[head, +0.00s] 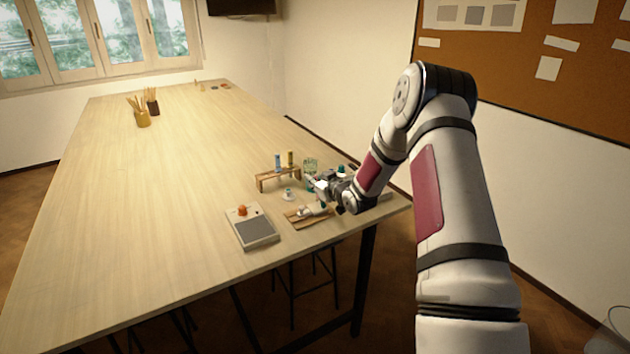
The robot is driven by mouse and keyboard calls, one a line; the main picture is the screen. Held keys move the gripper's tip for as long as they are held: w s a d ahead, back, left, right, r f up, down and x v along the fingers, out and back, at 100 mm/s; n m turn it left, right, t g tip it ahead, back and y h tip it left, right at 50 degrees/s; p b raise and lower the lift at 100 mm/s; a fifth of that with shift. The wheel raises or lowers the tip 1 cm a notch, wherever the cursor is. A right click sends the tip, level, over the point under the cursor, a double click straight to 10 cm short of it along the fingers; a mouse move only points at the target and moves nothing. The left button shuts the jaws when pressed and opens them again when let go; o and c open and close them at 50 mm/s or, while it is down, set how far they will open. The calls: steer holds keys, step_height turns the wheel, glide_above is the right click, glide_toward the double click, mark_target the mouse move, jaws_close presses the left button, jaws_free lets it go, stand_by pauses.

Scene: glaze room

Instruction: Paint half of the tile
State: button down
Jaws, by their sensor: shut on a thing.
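My gripper (318,185) is at the near right end of the long table, low over the small items there. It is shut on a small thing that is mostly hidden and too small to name. A wooden board or tray (292,220) lies just below and in front of the gripper, with small pale and dark pieces on it. I cannot tell whether one of these is the tile. A small wooden rack (264,184) left of the gripper holds a blue vial (278,162) and a yellow vial (290,159). No brush or painted surface can be made out.
A small white pot (288,195) stands between. A green wire or glass holder (310,167) is behind the gripper.

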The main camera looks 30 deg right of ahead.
steer(key=shift+f, duration=0.4)
steer(key=shift+f, duration=0.15)
stand_by(0.4)
steer(key=shift+w+b, duration=1.45)
steer(key=shift+w, duration=1.05)
steer(key=shift+s+d+p, duration=0.25)
steer(key=shift+s+p, duration=0.6)
steer(key=shift+s, duration=0.45)
steer(key=shift+s+d+p, duration=0.2)
steer(key=shift+s+p, duration=0.6)
steer(key=shift+s, duration=0.5)
steer(key=shift+w+d, duration=0.15)
steer(key=shift+d, duration=0.25)
steer(key=shift+w+a+b, duration=0.15)
steer(key=shift+w+b, duration=1.45)
steer(key=shift+w, duration=0.85)
